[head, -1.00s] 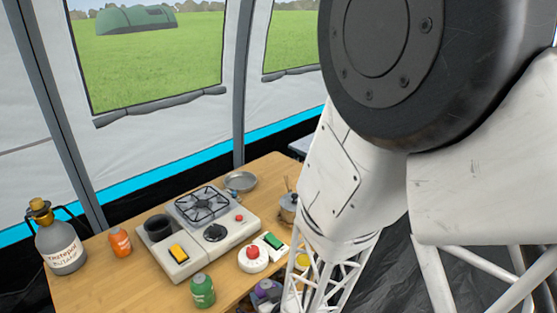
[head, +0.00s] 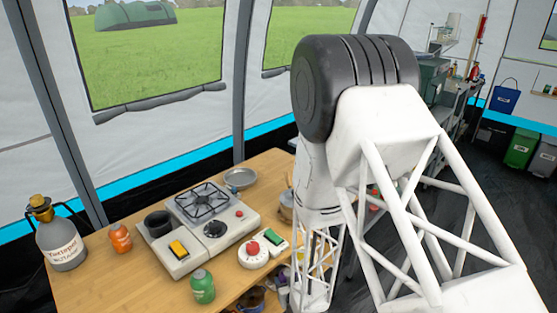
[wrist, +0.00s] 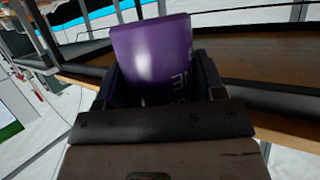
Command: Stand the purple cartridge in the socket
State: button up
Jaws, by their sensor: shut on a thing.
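The purple cartridge (wrist: 160,52) is between the fingers of my gripper (wrist: 157,84) in the wrist view, its far end standing out beyond them. Pale lettering shows on its side, and its lower part is hidden in the gripper. In the head view my gripper and the cartridge are not clearly visible behind my arm. A black round holder (head: 158,223) stands on the left of the grey stove unit; I cannot tell whether it is the socket.
The stove (head: 203,196) sits on the wooden table (head: 130,285). An orange canister (head: 120,238), a green canister (head: 202,287), a gas bottle (head: 62,240), a red button (head: 253,249) and a metal pan (head: 240,178) stand around it. A wooden edge (wrist: 270,62) crosses the wrist view.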

jog(key=w+d+f+m+h, duration=0.1)
jog(key=w+d+f+h, duration=0.1)
jog(key=w+d+f, duration=0.5)
jog(key=w+d+f+m+h, duration=0.1)
jog(key=w+d+f, duration=0.6)
jog(key=w, duration=0.7)
jog(key=shift+w+d+f+m+t+h, duration=0.2)
jog(key=shift+d+f+m+t+h, duration=0.15)
jog(key=shift+d+m, duration=0.2)
jog(key=shift+a+r, duration=0.1)
jog(key=shift+a, duration=0.05)
jog(key=s+a+r+n+y, duration=0.1)
jog(key=s+a+r, duration=0.4)
jog(key=s+a, duration=0.3)
jog(key=s+a+r+n+y, duration=0.15)
jog(key=s+a+r, duration=0.35)
jog(key=s, duration=0.5)
jog(key=s+a+r+n+y, duration=0.1)
jog(key=s+a+r+y, duration=0.1)
jog(key=s+a+r, duration=0.6)
jog(key=s+a+r+n+g+y, duration=0.1)
jog(key=s+a+r+n+y, duration=0.1)
jog(key=s+r, duration=0.3)
jog(key=s+a+r+n+g+y, duration=0.1)
jog(key=s+r+n+g+y, duration=0.1)
jog(key=s+r, duration=0.4)
notch_tip(320, 180, up, 3)
jog(key=shift+s+a+r, duration=0.15)
jog(key=shift+s+a, duration=0.05)
jog(key=shift+a, duration=0.15)
